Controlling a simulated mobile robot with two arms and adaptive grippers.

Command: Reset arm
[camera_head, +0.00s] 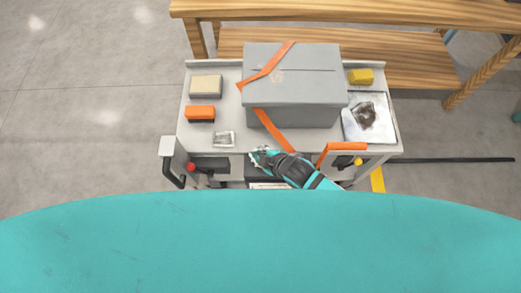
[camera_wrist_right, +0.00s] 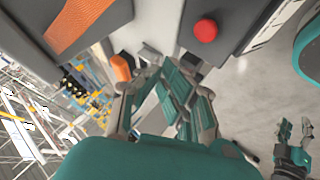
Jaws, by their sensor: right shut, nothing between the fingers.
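My right gripper (camera_head: 262,155) reaches in at the front edge of the grey cart, near the middle. It is shut and empty. In the right wrist view its teal and grey fingers (camera_wrist_right: 168,68) point toward the cart's front panel, with no object between them. My left gripper does not show in the head view. A dark and teal gripper, my left one (camera_wrist_right: 293,130), appears at the right edge of the right wrist view, with its fingers apart and nothing visible between them.
The grey cart (camera_head: 186,140) carries a large grey box (camera_head: 295,70) with an orange strap (camera_head: 272,130), an orange block (camera_head: 200,113), a beige block (camera_head: 206,84) and a yellow block (camera_head: 361,76). A red button (camera_wrist_right: 205,30) is close to the right gripper. A wooden bench (camera_head: 400,70) stands behind.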

